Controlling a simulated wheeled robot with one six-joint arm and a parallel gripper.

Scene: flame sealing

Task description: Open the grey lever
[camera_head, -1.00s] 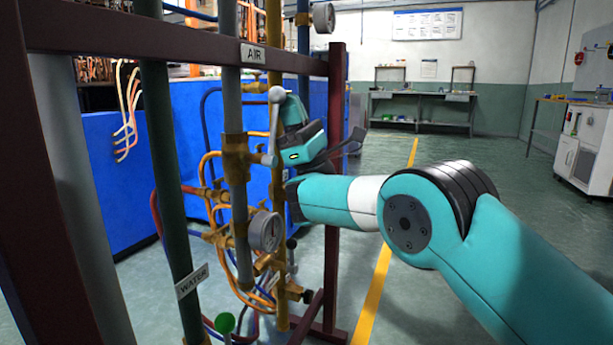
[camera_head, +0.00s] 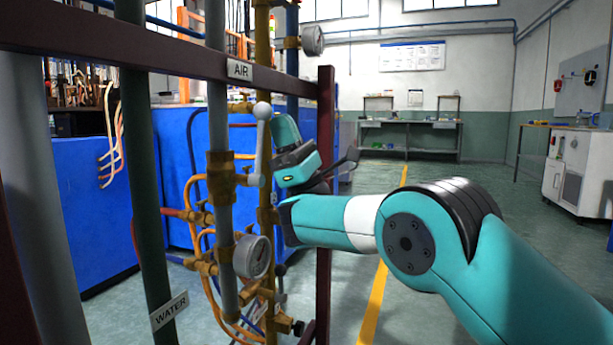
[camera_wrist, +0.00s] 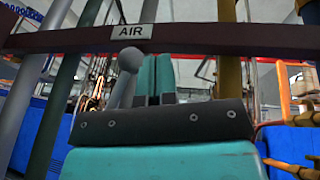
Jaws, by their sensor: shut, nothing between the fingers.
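The grey lever (camera_head: 262,145) is a metal handle with a ball at its top. It stands nearly upright at the brass valve (camera_head: 220,175) on the grey air pipe (camera_head: 218,100). My gripper (camera_head: 285,130) is just right of the lever in the head view, at about the height of its upper half. The wrist view shows the lever's ball end (camera_wrist: 130,60) left of my shut fingers (camera_wrist: 155,75), with its lower part hidden behind the black gripper bar. My fingers hold nothing. I cannot tell whether they touch the lever.
The AIR sign (camera_head: 239,70) is on a dark red crossbar (camera_head: 150,50) above the lever. A pressure gauge (camera_head: 252,256) sits below the valve. A green WATER pipe (camera_head: 143,180) runs on the left, and a yellow pipe (camera_head: 264,60) stands behind. Open floor lies right.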

